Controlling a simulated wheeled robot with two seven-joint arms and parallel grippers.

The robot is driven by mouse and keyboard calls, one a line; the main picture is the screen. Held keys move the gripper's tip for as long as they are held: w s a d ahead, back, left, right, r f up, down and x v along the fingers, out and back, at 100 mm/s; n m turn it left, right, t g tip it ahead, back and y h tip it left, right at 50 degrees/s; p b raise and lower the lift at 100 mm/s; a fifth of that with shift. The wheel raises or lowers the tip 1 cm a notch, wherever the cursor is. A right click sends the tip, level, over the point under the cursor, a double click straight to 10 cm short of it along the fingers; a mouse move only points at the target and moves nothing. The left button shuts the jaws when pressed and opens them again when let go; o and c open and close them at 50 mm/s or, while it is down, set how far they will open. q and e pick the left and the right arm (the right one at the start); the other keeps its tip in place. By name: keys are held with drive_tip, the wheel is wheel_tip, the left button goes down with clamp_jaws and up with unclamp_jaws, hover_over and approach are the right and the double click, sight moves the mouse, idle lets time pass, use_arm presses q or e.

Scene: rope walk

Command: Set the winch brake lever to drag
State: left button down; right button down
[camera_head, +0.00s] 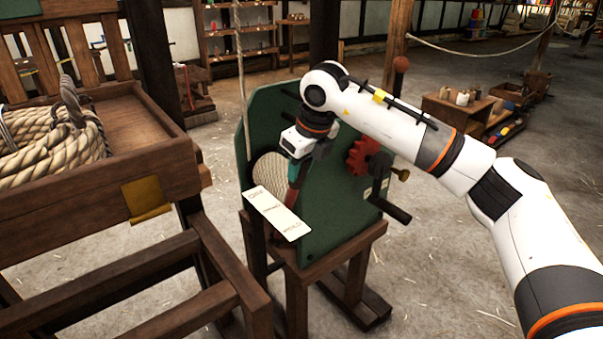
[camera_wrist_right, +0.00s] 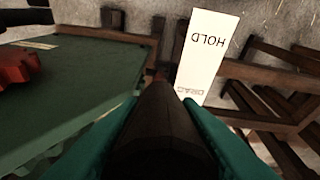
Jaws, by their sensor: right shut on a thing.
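The winch (camera_head: 335,205) has dark green side plates and stands on a wooden stand. A white label plate (camera_head: 278,212) lies at its front with several small words. In the right wrist view, the label (camera_wrist_right: 207,50) reads HOLD, with DRAG closer to my fingers and partly covered. My right gripper (camera_head: 294,172) reaches down at the front of the winch. Its teal fingers (camera_wrist_right: 163,105) are shut around the dark handle of the brake lever (camera_wrist_right: 165,135). The lever (camera_head: 290,198) shows reddish-brown below the fingers, beside the label. Its exact setting cannot be told. My left gripper is out of view.
A rope (camera_head: 240,80) rises from the drum (camera_head: 272,170). A red gear (camera_head: 363,156) and crank handle (camera_head: 390,208) sit on the winch's right side. A wooden bench (camera_head: 150,150) with coiled rope (camera_head: 55,145) stands close at left. Floor to the right is mostly open.

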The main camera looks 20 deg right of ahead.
drive_tip(key=shift+w+a+r, duration=0.1)
drive_tip(key=shift+w+r, duration=0.1)
drive_tip(key=c, duration=1.4)
unclamp_jaws()
drive_tip(key=shift+c, duration=0.2)
drive_tip(key=o, duration=0.3)
drive_tip(key=shift+o, duration=0.4)
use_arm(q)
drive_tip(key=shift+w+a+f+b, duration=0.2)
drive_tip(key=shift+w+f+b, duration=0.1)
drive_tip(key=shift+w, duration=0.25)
use_arm(e)
drive_tip(key=v, duration=1.2)
drive_tip(key=shift+f, duration=0.15)
